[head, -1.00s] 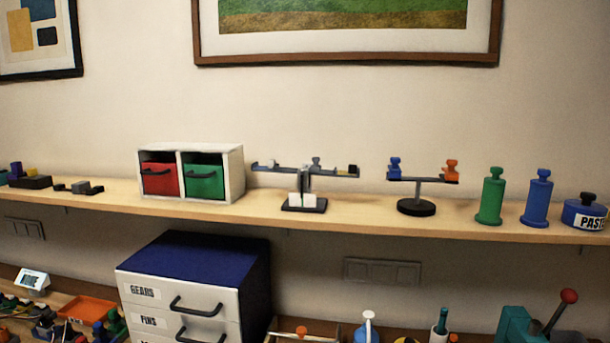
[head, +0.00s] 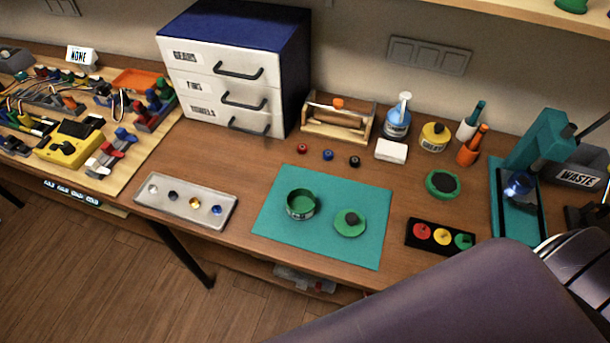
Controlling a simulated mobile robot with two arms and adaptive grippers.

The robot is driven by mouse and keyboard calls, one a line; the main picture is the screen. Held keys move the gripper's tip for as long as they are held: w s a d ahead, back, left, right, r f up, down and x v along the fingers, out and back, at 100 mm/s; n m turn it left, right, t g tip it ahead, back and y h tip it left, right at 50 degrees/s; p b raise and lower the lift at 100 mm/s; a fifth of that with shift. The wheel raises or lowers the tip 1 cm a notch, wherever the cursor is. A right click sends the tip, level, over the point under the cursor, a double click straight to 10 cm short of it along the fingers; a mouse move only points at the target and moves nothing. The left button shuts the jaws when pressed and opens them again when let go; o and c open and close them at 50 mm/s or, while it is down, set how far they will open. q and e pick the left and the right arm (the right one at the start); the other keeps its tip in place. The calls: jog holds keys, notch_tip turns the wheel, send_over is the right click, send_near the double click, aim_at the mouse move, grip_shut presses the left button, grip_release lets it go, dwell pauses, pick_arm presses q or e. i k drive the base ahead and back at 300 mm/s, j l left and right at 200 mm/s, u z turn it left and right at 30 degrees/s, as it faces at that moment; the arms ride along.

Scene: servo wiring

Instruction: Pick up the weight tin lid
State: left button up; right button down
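A green round lid (head: 350,223) with a dark knob lies flat on a teal mat (head: 385,200). An open green tin (head: 301,205) with a label stands on the same mat, just left of the lid and apart from it. I take this lid to be the weight tin lid; the tin's label is too small to read. One of my arm links fills the lower right, in front of the table's edge. Neither of my grippers can be made out in the head view.
A grey tray (head: 187,201) of small balls lies left of the mat. A black holder (head: 440,236) with coloured discs and a green dark-topped round item (head: 443,184) are to the right. A drawer cabinet (head: 232,75) stands behind; a teal press (head: 533,150) stands far right.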

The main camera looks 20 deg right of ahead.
aim_at(349, 223)
jog(key=j+z, duration=0.1)
jog(key=z, duration=1.05)
